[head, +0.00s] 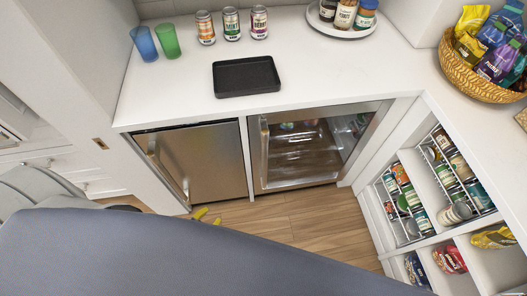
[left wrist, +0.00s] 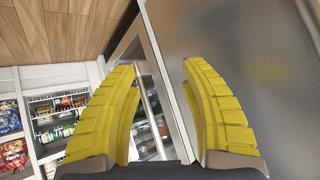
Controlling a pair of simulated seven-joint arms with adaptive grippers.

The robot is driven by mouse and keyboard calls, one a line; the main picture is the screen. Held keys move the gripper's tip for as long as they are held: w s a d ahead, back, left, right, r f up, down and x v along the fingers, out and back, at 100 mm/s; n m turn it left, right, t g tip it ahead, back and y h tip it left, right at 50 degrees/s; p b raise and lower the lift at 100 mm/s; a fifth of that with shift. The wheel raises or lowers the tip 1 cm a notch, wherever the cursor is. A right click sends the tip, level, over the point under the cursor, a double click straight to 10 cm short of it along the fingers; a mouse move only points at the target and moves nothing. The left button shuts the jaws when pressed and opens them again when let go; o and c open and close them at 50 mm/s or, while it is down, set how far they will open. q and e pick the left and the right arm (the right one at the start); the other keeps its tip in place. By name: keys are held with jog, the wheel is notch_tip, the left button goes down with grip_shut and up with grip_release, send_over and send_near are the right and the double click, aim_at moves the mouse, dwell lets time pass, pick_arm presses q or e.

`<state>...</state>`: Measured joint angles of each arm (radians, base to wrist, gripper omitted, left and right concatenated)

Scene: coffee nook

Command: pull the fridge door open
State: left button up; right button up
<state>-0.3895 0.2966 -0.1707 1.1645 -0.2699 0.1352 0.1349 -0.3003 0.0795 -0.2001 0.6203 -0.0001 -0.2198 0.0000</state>
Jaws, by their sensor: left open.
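Two units sit under the counter in the head view. The left one has a plain steel door (head: 208,163) with a slanted bar handle (head: 166,165). The right one is a fridge with a glass door (head: 300,150) in a steel frame, with a bar handle (head: 264,155) on its left side. Both doors look shut. My left gripper (head: 208,217) has yellow fingers and is low in front of the steel door. In the left wrist view the gripper (left wrist: 160,66) is open and empty. The glass door's handle (left wrist: 151,104) shows beyond its fingers, apart from them. My right gripper is out of view.
A black tray (head: 246,77), cups (head: 156,41) and cans (head: 231,23) stand on the white counter (head: 330,65). Open shelves (head: 430,190) with jars and packets are right of the fridge. The wood floor (head: 300,215) before the units looks clear.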

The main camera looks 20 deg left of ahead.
pick_arm(q)
jog(key=w+d+r+t+h, duration=0.35)
jog(key=w+r, duration=0.45)
jog(key=r, duration=0.5)
jog(key=t+h, duration=0.3)
jog(key=h, duration=0.1)
send_near(263, 154)
jog(key=shift+m, duration=0.3)
jog(key=x, duration=1.1)
jog(key=shift+w, duration=0.15)
jog(key=shift+c, duration=0.4)
grip_shut()
